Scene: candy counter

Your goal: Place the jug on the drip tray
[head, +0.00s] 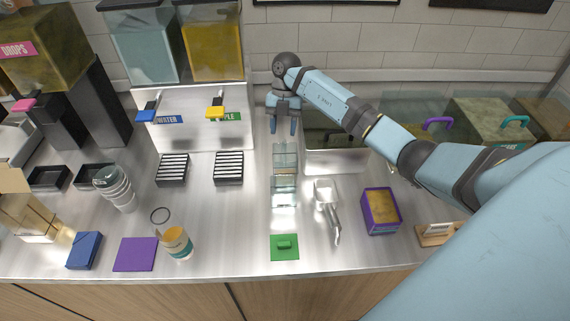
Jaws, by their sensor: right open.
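My right gripper (283,127) is open and empty, its two blue fingers pointing down just behind a clear square-sided vessel (284,189). This see-through vessel stands on the steel counter and may be the jug; its outline is faint and I cannot make out a handle. Two black slatted drip trays stand left of it under the dispenser taps: one (229,168) under the yellow tap, one (173,170) under the blue tap. No vessel shows on either. My left gripper is not in view.
A metal scoop (327,199), a purple box (381,211) and a green lid (284,247) lie around the clear vessel. The counter before the slatted trays is partly free.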

